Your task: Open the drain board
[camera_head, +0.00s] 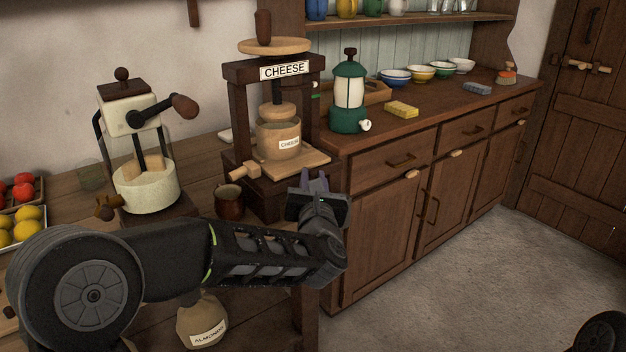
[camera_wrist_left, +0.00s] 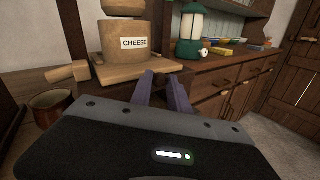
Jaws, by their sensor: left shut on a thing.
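A cheese press (camera_head: 275,95) stands on the wooden counter, its tub marked CHEESE. Under the tub lies a pale wooden board (camera_head: 312,162) with a stubby spout at its left; the board also shows in the wrist view (camera_wrist_left: 128,74). A dark wooden base (camera_head: 262,192) is below it. My left gripper (camera_head: 315,183) is at the front right of this base. In the wrist view its purple fingers (camera_wrist_left: 167,88) are shut on a small dark knob (camera_wrist_left: 162,80) just below the board's front edge. The fingers hide how the knob is attached. My right gripper is not in view.
A brown mug (camera_head: 229,202) stands left of the base. A grinder (camera_head: 145,150) is further left and an almond sack (camera_head: 203,318) is below my arm. A green lantern (camera_head: 349,92) stands on the cabinet at right.

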